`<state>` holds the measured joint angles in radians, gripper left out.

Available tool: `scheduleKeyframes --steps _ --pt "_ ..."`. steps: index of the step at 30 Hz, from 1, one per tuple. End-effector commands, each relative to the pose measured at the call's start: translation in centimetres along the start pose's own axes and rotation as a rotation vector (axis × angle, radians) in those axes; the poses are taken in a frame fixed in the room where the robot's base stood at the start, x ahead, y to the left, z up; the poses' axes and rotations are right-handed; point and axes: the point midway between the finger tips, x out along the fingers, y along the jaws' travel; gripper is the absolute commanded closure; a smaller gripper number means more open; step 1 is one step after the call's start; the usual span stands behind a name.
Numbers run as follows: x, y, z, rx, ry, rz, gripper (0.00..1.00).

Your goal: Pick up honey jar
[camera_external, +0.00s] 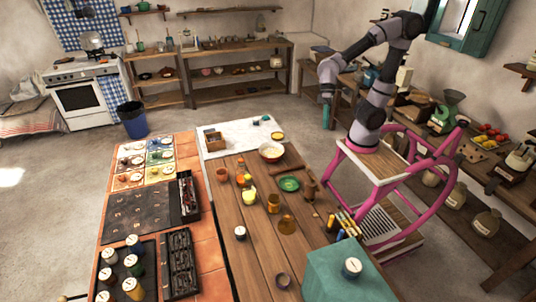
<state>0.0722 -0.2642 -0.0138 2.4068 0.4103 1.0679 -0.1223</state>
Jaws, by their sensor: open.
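My gripper (326,113) hangs from the raised arm, pointing down, above and behind the right end of the wooden table. Its fingertips are small in this view, and I see nothing held in them. The honey jar cannot be told for sure. An amber jar (273,203) stands on the middle of the wooden table, and a rounder amber vessel (287,225) stands just in front of it. A yellow jar (249,195) stands to their left. My gripper is well apart from all of these.
Crowded shelves (425,120) line the right wall. Floor is clear behind the table.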

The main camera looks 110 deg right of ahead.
Motion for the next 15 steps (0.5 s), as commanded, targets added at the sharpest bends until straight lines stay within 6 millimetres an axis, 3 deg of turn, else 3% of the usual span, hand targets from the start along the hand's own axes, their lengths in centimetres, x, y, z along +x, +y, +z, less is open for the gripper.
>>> scheduleKeyframes --steps 9,15 --pt "8.6 -1.6 -5.6 0.420 -0.284 -0.133 0.00" --pt "14.4 -1.1 -10.3 0.698 -0.397 -0.240 0.00"
